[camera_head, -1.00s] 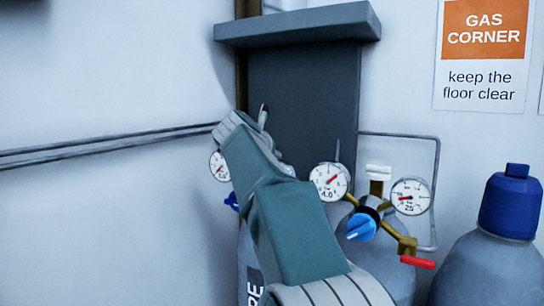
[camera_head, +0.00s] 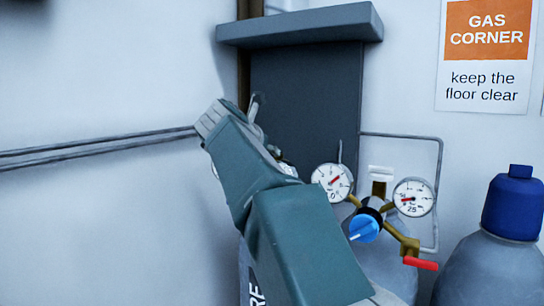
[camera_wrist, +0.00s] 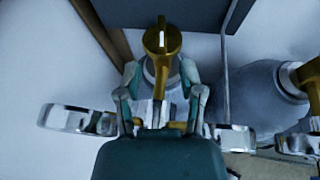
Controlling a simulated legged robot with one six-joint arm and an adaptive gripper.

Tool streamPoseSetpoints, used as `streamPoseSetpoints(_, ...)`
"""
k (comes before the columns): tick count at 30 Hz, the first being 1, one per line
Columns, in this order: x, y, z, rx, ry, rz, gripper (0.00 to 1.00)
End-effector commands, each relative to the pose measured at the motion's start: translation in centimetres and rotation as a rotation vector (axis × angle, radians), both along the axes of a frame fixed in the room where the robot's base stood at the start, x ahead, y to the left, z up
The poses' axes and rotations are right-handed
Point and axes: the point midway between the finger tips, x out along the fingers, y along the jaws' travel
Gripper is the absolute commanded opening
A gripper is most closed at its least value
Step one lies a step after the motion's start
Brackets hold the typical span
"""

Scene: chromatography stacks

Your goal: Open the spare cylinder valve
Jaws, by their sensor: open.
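The spare cylinder (camera_head: 256,287) stands at the left in the head view, mostly behind my arm, with only the last letters of its label showing. In the wrist view its brass valve top (camera_wrist: 162,40), with a white mark, stands ahead of my gripper (camera_wrist: 160,76). The fingers are apart, one to each side of the valve's line, and nothing is held. I cannot tell if they touch the valve. In the head view my arm hides the valve and most of the gripper.
Chrome gauges flank my fingers in the wrist view, left (camera_wrist: 75,119) and right (camera_wrist: 232,138). A second cylinder's regulator has a blue knob (camera_head: 364,229) and red handle (camera_head: 420,263). A blue-capped cylinder (camera_head: 512,205) stands right. A dark panel (camera_head: 305,105) is behind.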

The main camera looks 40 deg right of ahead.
Motion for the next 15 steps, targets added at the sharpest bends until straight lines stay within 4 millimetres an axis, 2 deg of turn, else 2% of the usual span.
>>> streamPoseSetpoints(1,-0.5,1.0,0.5,-0.001,-0.001,0.003,0.5)
streamPoseSetpoints(6,-1.9,3.6,1.6,0.0,-0.002,0.004,0.5)
streamPoseSetpoints(10,-2.6,4.7,2.1,0.0,0.0,0.001,0.5)
streamPoseSetpoints(15,-2.9,5.1,2.3,0.0,0.001,0.0,0.5)
